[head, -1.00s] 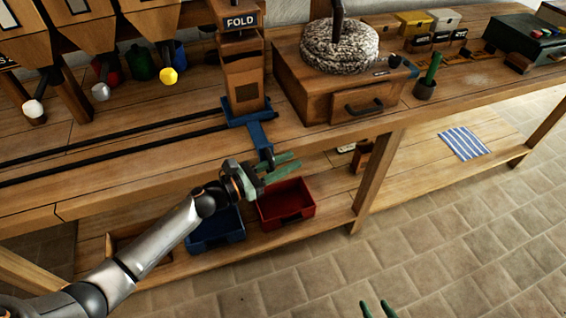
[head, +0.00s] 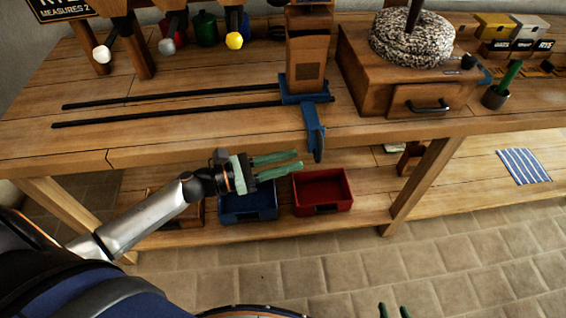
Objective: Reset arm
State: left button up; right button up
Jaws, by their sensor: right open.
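My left arm reaches in from the left, in front of the bench's front edge. My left gripper (head: 301,161) has two green fingers pointing right with a gap between them, and nothing is between them. It is a little below the blue lever (head: 314,132) of the wooden post and appears apart from it. My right gripper (head: 394,309) shows only as two green fingertips at the bottom edge, spread apart and empty. The rest of it is out of frame.
The bench (head: 210,135) carries two black rails (head: 170,105), the wooden post (head: 308,65) and a millstone box (head: 375,70). Below, a blue bin (head: 248,207) and a red bin (head: 323,190) sit on the lower shelf. A striped cloth (head: 524,166) lies right. The tiled floor in front is clear.

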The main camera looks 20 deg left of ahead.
pick_arm(q)
jog(key=shift+s+a, duration=0.35)
dwell(0.4)
jog(key=s+d+f+m+g+y+p, duration=0.1)
jog(key=s+f+m+y+p, duration=0.2)
jog(key=m, duration=1.1)
jog(key=s+f+m+g+y+p, duration=0.2)
jog(key=s+f+m+y+p, duration=0.2)
jog(key=s+f+m+y, duration=0.3)
jog(key=s+f+m, duration=0.2)
jog(key=s+m, duration=0.3)
jog(key=m, duration=0.2)
jog(key=shift+s+d+f+m+y, duration=0.3)
jog(key=shift+d+f+m+y, duration=0.05)
jog(key=shift+f+m+y, duration=0.05)
